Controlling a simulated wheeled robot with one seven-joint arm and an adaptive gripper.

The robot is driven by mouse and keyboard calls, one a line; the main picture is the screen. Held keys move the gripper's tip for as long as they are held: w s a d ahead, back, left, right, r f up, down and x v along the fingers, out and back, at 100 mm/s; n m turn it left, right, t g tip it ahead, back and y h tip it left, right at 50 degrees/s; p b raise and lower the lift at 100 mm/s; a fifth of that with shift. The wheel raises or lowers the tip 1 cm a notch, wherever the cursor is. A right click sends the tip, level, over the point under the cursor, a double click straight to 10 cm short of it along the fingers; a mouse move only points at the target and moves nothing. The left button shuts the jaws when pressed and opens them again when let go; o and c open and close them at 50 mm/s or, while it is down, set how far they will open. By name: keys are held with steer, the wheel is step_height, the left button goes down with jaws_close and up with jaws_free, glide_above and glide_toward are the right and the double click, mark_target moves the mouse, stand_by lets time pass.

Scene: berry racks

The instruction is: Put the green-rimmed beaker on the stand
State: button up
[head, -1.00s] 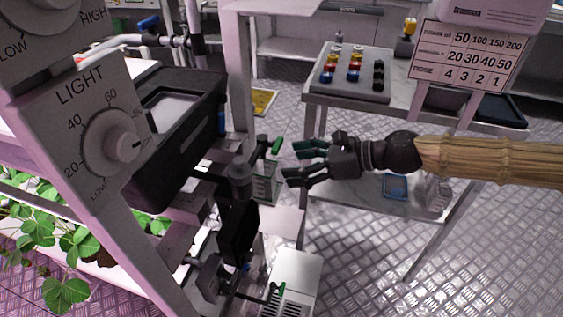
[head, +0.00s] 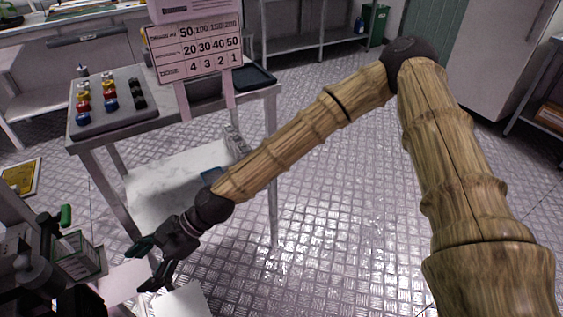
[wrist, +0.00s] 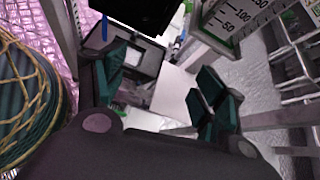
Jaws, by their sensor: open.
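The green-rimmed beaker (head: 80,256) is clear, box-like and marked on its side, at the lower left of the head view. A green part (head: 66,215) shows just above it. A marked clear wall, which looks like the beaker (wrist: 238,22), shows at the top right of the wrist view. My gripper (head: 148,266) is open and empty, to the right of the beaker and apart from it. Its dark green fingers (wrist: 162,88) are spread in the wrist view. Pale flat plates (head: 188,301) lie below the gripper; I cannot tell which is the stand.
A metal table (head: 150,115) holds a grey rack (head: 112,120) of coloured pieces and a number sign (head: 196,48). A dark tray (head: 252,78) sits at its right end. Dark equipment (head: 20,270) crowds the lower left. The metal floor (head: 340,220) to the right is clear.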

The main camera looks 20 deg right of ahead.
steer(key=s+d+f+n+h, duration=0.2)
steer(key=s+d+f, duration=0.2)
steer(key=d+f, duration=0.3)
steer(key=s+d+f+n+t+h, duration=0.15)
steer(key=s+d+f, duration=0.3)
steer(key=f, duration=0.45)
steer(key=s+d+f+n+g+h, duration=0.1)
steer(key=s+d+f+n+h, duration=0.1)
steer(key=s+d+f, duration=0.35)
steer(key=s+d+f+n+t+h, duration=0.1)
steer(key=s+d+f+n+h, duration=0.1)
steer(key=d, duration=1)
steer(key=s+d+f+n+t+h, duration=0.1)
steer(key=d+f+n+h, duration=0.3)
steer(key=d, duration=0.8)
steer(key=shift+s+d+f+n, duration=0.35)
steer(key=shift+s+f+n, duration=0.2)
steer(key=shift+s+n, duration=0.15)
